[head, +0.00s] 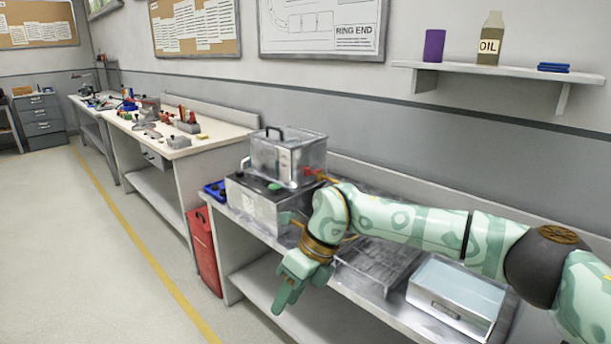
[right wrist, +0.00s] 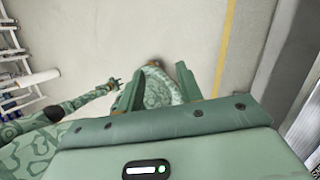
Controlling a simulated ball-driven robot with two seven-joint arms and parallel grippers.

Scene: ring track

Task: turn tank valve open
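A clear-sided tank (head: 270,150) with a dark top handle stands on a grey metal box (head: 258,205) on the near bench. A small red valve handle (head: 308,171) sits low on the tank's right side, by a brass-coloured fitting. My right gripper (head: 290,288) hangs in front of the bench edge, pointing down, below and apart from the valve. In the right wrist view, its two fingers (right wrist: 158,82) stand apart with nothing held between them. My left gripper (right wrist: 113,86) shows small at the left in the right wrist view; its finger state is too small to tell.
A wire rack and a water-filled metal basin (head: 455,293) lie right of the tank, partly behind my right arm. A red container (head: 204,250) stands on the floor left of the bench. A wall shelf (head: 500,72) holds an oil bottle (head: 490,45). The floor at left is clear.

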